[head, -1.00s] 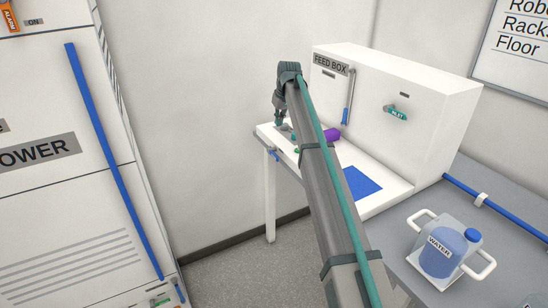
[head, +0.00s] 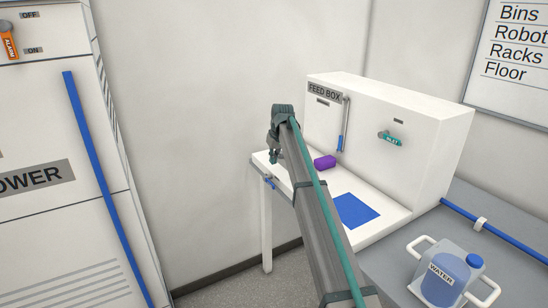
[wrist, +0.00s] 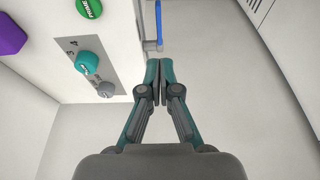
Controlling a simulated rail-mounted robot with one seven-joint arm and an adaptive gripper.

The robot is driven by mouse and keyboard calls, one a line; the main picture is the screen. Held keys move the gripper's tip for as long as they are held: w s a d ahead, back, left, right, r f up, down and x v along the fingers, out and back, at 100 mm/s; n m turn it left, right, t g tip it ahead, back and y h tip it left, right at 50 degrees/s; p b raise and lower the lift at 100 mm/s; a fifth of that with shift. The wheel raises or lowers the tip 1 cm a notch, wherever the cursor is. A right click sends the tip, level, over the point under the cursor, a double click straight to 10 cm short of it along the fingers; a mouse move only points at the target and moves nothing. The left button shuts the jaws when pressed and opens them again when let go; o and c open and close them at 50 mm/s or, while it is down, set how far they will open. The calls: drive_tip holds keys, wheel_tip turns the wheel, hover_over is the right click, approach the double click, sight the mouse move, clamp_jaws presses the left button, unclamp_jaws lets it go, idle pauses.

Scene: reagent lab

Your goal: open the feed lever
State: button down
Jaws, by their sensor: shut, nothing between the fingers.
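The feed box (head: 430,135) stands on a white bench at the right in the head view. A lever with a grey rod and blue handle (head: 340,143) hangs down on its front below the FEED BOX label. A second, small blue-handled lever (head: 269,183) sits on the bench's front left edge. A blue handle on a grey mount also shows at the panel's edge in the wrist view (wrist: 159,22). My gripper (wrist: 158,66) is shut and empty, its fingertips just short of that mount, apart from the handle. In the head view my gripper (head: 273,158) is over the bench's left end.
A teal knob (wrist: 87,62), a grey knob (wrist: 105,90) and a green PRIME button (wrist: 89,8) lie left of my fingers in the wrist view. A purple block (head: 325,162) and blue mat (head: 357,211) are on the bench. Open floor lies left of the bench.

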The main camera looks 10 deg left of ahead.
sight(271, 183)
drive_tip(key=p+x, duration=0.1)
drive_tip(key=x, duration=0.2)
drive_tip(key=p+x, duration=0.1)
drive_tip(key=x, duration=0.3)
drive_tip(key=s+p+x, duration=0.1)
drive_tip(key=x, duration=0.2)
drive_tip(key=shift+w+d+f+p, duration=0.1)
drive_tip(key=shift+d+f+p, duration=0.2)
drive_tip(key=shift+f, duration=0.2)
